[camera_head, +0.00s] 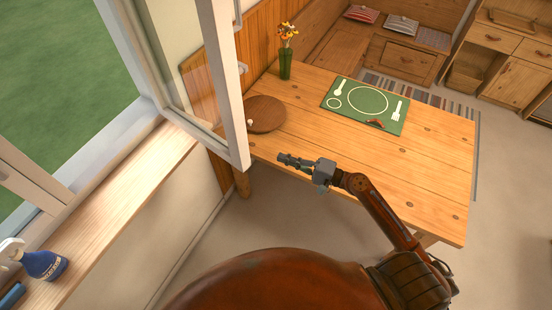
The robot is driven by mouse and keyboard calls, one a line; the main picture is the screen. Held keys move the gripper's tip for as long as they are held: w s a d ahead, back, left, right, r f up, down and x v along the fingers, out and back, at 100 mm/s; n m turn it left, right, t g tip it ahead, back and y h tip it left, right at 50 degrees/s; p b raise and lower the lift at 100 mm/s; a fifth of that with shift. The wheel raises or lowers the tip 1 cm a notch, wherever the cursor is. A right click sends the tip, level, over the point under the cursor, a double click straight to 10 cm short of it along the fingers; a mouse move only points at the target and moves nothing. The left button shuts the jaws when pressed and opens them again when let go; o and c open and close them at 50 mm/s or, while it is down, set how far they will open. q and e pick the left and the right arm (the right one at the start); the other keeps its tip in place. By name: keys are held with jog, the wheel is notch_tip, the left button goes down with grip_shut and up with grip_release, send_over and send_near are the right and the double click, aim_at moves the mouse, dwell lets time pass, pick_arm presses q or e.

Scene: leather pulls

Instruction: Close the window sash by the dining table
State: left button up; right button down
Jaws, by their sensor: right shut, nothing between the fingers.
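The white-framed window sash (229,95) stands swung open into the room. Its free edge reaches over the near left corner of the dining table (425,165). The white window frame (140,60) is at the left, with green grass outside. My right gripper (281,158) is shut and empty. It is above the near edge of the table, just right of the sash's lower free corner, with a small gap showing between them. Its fingers point left toward the sash. My left gripper is not in view.
A round wooden board (265,114), a green vase with flowers (285,65) and a green placemat (385,108) are on the table. The middle of the sill is clear.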

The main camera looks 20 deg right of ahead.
jog(key=w+a+p, duration=0.4)
jog(key=a, duration=0.5)
jog(key=shift+w+p, duration=0.2)
jog(key=shift+p, duration=0.1)
jog(key=shift+a, duration=0.1)
